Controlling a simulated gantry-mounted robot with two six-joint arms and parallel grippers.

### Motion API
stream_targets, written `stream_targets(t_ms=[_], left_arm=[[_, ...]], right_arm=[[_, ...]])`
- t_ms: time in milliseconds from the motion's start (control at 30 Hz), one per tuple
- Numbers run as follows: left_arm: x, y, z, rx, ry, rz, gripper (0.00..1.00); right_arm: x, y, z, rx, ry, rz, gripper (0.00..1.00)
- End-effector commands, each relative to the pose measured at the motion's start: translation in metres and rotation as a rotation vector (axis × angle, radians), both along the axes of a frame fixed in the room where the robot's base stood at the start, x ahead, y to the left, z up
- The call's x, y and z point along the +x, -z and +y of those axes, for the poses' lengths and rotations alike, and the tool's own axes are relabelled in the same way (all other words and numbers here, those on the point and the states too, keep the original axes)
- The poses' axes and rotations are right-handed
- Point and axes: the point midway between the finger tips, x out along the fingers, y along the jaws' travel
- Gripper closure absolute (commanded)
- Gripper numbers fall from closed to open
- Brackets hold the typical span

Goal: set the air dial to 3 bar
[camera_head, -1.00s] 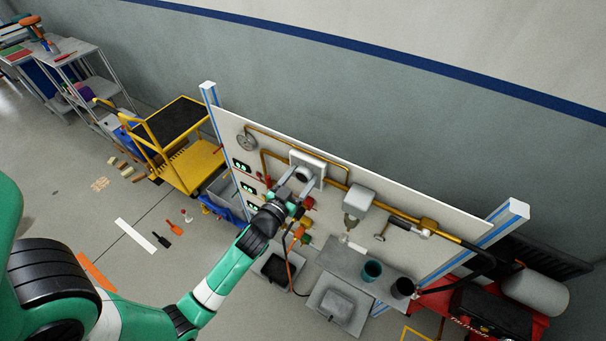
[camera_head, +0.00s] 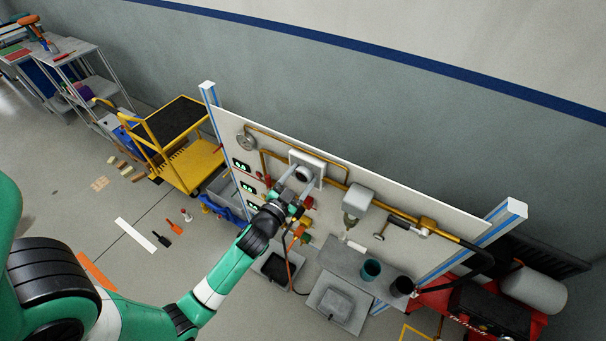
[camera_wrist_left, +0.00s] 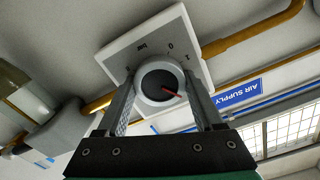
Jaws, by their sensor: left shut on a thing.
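The air dial (camera_wrist_left: 157,80) is a round grey knob with a dark face and a red pointer on a white square plate (camera_wrist_left: 118,50). In the left wrist view the pointer aims right and slightly down. Small marks, including 0, show on the plate; the rest are partly hidden or too small to read surely. In the head view the dial (camera_head: 303,173) is on the upright panel. My left gripper (camera_head: 297,180) is shut on the dial, a finger on each side; the wrist view shows these fingers (camera_wrist_left: 160,100) too. My right gripper is not in view.
The panel (camera_head: 390,195) carries brass pipes (camera_head: 330,178), a grey box (camera_head: 358,199) and small green displays. An AIR SUPPLY label (camera_wrist_left: 238,94) sits beside the dial, upside down in the wrist view. A grey bench (camera_head: 345,262) with two cups stands below right. A yellow cart (camera_head: 190,165) stands left.

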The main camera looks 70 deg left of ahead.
Motion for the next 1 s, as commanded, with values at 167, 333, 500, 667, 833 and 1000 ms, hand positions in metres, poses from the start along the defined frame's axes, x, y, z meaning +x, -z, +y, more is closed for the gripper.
stream_targets(t_ms=[167, 333, 500, 667, 833, 1000], left_arm=[[0.0, 0.0, 0.0, 0.0, 0.0, -0.001, 0.1], [0.0, 0.0, 0.0, 0.0, 0.0, -0.001, 0.01], [-0.001, 0.0, -0.001, -0.001, 0.0, -0.001, 0.01], [-0.014, 0.003, -0.011, -0.002, 0.001, 0.001, 0.01], [-0.046, 0.005, -0.034, -0.002, 0.001, 0.001, 0.01], [-0.077, 0.005, -0.056, 0.0, 0.003, 0.002, 0.01]], right_arm=[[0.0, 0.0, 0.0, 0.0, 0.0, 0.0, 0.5], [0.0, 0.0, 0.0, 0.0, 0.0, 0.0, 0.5], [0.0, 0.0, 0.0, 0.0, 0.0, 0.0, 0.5], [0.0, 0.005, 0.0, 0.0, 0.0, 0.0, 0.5], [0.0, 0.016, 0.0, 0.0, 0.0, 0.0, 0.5], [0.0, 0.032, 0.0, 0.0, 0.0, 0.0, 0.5]])
